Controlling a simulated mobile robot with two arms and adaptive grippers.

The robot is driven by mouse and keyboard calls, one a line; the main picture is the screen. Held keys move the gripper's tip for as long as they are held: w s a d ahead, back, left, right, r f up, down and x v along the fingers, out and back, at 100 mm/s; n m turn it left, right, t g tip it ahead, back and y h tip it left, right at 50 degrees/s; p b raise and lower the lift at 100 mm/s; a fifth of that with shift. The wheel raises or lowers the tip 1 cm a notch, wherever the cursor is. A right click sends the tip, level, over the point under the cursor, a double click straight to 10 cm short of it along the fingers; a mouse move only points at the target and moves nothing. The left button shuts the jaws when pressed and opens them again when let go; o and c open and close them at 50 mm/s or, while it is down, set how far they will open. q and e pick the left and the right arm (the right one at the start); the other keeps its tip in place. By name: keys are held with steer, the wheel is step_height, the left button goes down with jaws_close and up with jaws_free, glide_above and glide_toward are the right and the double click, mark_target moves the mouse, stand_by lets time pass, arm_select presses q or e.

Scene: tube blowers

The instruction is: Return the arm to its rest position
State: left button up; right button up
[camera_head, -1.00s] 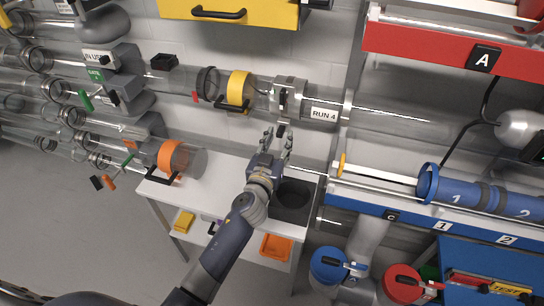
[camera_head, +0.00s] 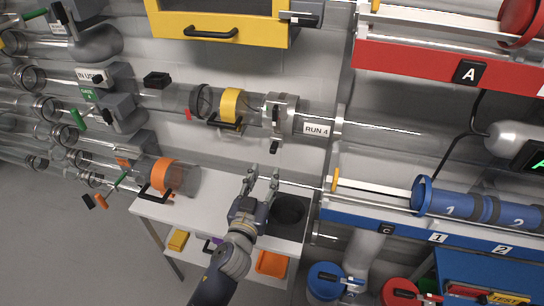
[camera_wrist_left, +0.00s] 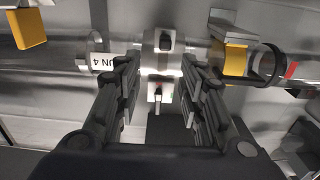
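My left gripper (camera_head: 262,178) is open and empty in the head view, in front of the white table and below the clear RUN 4 tube (camera_head: 380,134). Its two fingers point up toward the grey collar (camera_head: 281,116) and stand clear of it. A small black-tipped lever (camera_head: 274,147) hangs under the collar, above the fingertips. In the left wrist view the gripper's fingers (camera_wrist_left: 157,80) are spread, with the collar (camera_wrist_left: 161,50) and lever (camera_wrist_left: 158,94) showing between and beyond them. My right gripper is in neither view.
A blue rail (camera_head: 345,214) with blue carriers lies to the right. A yellow cabinet (camera_head: 218,20) overhangs the wall. Grey floor is free at lower left.

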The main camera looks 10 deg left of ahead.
arm_select(q)
steer(key=shift+a, duration=0.1)
steer(key=s+a+f+n+g+y, duration=0.35)
steer(key=s+a+f+g, duration=0.3)
steer(key=s+a, duration=0.3)
steer(key=s+d+f+m+g+h, duration=0.2)
steer(key=s+f+m+g, duration=0.15)
steer(key=s, duration=0.65)
steer(key=s+d+f+m+g+h, duration=0.15)
steer(key=s+g, duration=0.35)
steer(key=s, duration=0.6)
step_height(320, 180, down, 24)
steer(key=p, duration=0.1)
steer(key=s+a+f+g+p, duration=0.1)
steer(key=s+a+f+g, duration=0.1)
steer(key=s+f, duration=1.3)
steer(key=s, duration=0.3)
steer(key=shift+a+f+y+p, duration=0.3)
steer(key=shift+a+f+p, duration=0.05)
steer(key=shift+f, duration=0.05)
